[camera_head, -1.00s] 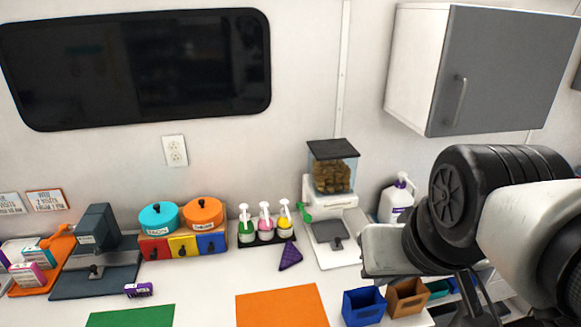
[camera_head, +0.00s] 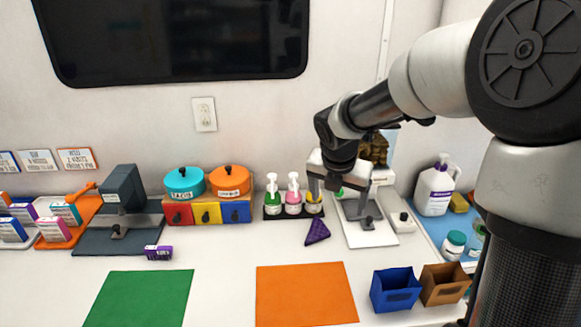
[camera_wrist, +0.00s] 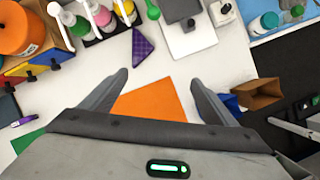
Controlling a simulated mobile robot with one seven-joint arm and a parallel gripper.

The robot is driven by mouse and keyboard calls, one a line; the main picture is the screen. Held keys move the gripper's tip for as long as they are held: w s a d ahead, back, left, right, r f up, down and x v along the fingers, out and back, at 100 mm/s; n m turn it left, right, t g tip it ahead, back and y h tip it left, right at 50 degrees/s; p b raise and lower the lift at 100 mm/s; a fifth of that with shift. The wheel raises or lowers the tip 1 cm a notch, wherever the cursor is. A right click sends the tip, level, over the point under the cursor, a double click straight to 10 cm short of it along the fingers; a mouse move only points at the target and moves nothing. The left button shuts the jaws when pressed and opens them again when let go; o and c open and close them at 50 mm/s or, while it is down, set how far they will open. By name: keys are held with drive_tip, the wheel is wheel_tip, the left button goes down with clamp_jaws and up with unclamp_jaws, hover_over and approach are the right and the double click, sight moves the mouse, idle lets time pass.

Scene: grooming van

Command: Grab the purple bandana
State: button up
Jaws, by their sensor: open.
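The purple bandana (camera_head: 317,231) is a small folded triangle with a lighter pattern. It lies flat on the white counter, in front of the pump bottles and left of the treat dispenser's base. It also shows in the wrist view (camera_wrist: 142,48), beyond and between my fingertips, near the top. My gripper (camera_wrist: 160,80) is open and empty, with its two grey fingers spread. In the head view my gripper (camera_head: 340,190) hangs above the counter, near the bandana's upper right. Nothing covers the bandana.
Several pump bottles (camera_head: 293,195) stand in a black tray behind the bandana. The dispenser (camera_head: 367,222) stands to its right. An orange mat (camera_head: 305,293) and a green mat (camera_head: 139,298) lie in front. Blue (camera_head: 396,290) and brown (camera_head: 444,284) bins stand at the front right.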

drive_tip(key=w+f+n+y+b, duration=0.1)
drive_tip(key=w+f+n+y, duration=0.1)
drive_tip(key=w+f+n, duration=0.35)
drive_tip(key=b, duration=0.3)
hover_over(319, 230)
drive_tip(key=s, duration=0.3)
drive_tip(key=shift+n, duration=0.25)
drive_tip(key=f, duration=1)
drive_tip(key=shift+w+d, duration=0.25)
drive_tip(key=shift+d, duration=0.05)
drive_tip(key=x, duration=0.3)
drive_tip(key=b+x, duration=0.1)
drive_tip(key=x, duration=0.1)
drive_tip(key=shift+s+a+f, duration=0.1)
drive_tip(key=shift+a, duration=0.2)
drive_tip(key=c, duration=1.2)
drive_tip(key=shift+o, duration=0.2)
